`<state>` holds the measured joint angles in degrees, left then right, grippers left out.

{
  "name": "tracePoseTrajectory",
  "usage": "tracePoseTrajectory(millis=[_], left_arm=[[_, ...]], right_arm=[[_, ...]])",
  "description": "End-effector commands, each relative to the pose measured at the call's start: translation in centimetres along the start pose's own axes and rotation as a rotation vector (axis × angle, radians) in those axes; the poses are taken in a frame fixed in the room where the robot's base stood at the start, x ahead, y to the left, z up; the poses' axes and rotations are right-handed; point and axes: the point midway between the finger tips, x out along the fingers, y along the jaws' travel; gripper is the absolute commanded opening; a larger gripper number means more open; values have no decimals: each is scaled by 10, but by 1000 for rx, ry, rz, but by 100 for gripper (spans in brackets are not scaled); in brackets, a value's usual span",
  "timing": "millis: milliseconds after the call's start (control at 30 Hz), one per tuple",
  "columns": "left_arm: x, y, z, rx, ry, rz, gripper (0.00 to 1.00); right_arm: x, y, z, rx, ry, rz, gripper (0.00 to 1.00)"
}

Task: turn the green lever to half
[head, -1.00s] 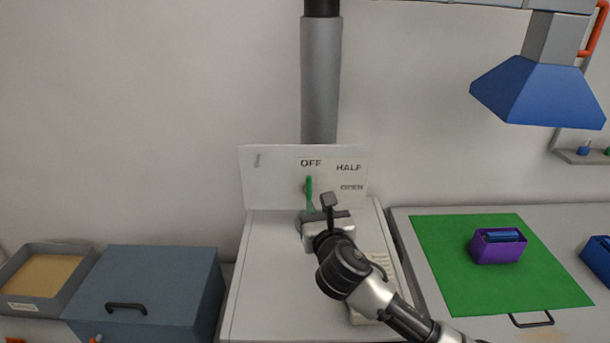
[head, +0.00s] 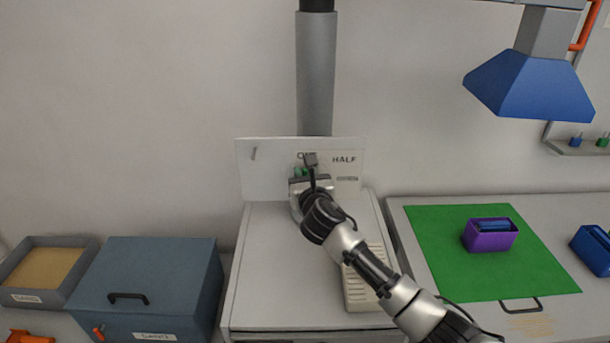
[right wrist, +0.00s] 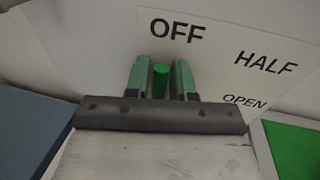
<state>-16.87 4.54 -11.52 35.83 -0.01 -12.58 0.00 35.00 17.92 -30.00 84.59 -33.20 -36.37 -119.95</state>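The green lever (right wrist: 160,80) shows in the right wrist view, upright below the OFF label (right wrist: 176,32) on the white panel (head: 262,170). The HALF label (right wrist: 266,62) is to its right, with OPEN (right wrist: 245,101) below that. My right gripper (right wrist: 160,78) has its two fingers apart, one on each side of the lever, with narrow gaps visible on both sides. In the head view my right gripper (head: 304,174) covers most of the lever and part of the OFF label. My left gripper is in neither view.
A grey vertical pipe (head: 315,75) rises behind the panel. A blue-grey box (head: 165,265) stands left of the white bench top (head: 270,290). A green mat (head: 440,270) with a purple container (head: 490,242) lies at right. A blue hood (head: 530,88) hangs above.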

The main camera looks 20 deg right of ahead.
Motion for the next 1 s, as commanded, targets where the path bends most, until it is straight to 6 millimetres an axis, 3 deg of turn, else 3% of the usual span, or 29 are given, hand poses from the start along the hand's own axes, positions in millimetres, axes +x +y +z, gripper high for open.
tracePoseTrajectory(millis=[67, 200, 233, 667, 1000], left_arm=[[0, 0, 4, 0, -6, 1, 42], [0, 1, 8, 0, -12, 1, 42], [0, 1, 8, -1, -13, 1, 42], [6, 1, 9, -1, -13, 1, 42], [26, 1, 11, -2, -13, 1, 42]], right_arm=[[0, 0, 0, 0, 0, 0, 22], [0, 0, 0, 0, 0, 0, 1], [0, 0, 0, 0, 0, 0, 0], [-1, -3, -1, 81, -18, 0, 0], [-3, -11, -5, 339, -69, 0, 0]])
